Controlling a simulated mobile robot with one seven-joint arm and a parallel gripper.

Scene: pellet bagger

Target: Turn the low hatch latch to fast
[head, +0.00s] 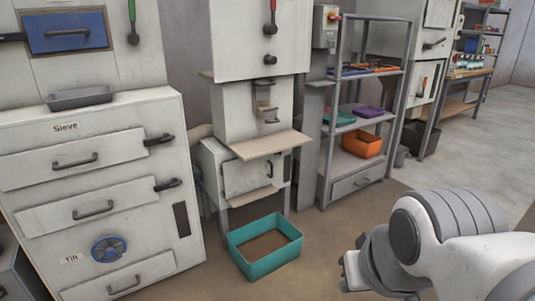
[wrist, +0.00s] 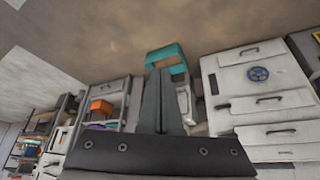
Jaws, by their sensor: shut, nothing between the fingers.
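The low hatch (head: 240,177) is a pale panel on the lower box of the middle machine, under a shelf flap. A small dark handle (head: 270,168) stands near upright at its right side; whether this is the latch, and how it is set, is too small to tell. My gripper (head: 346,270) is at the lower right in the head view, well apart from the hatch and in front of it. In the wrist view its dark fingers (wrist: 160,88) are together and empty. They partly cover the middle machine there.
A teal bin (head: 265,262) stands on the floor below the hatch. A sieve cabinet (head: 100,150) with drawers and a blue wheel is at the left. A grey shelf rack (head: 325,150) with an orange bin stands at the right. The floor beyond is open.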

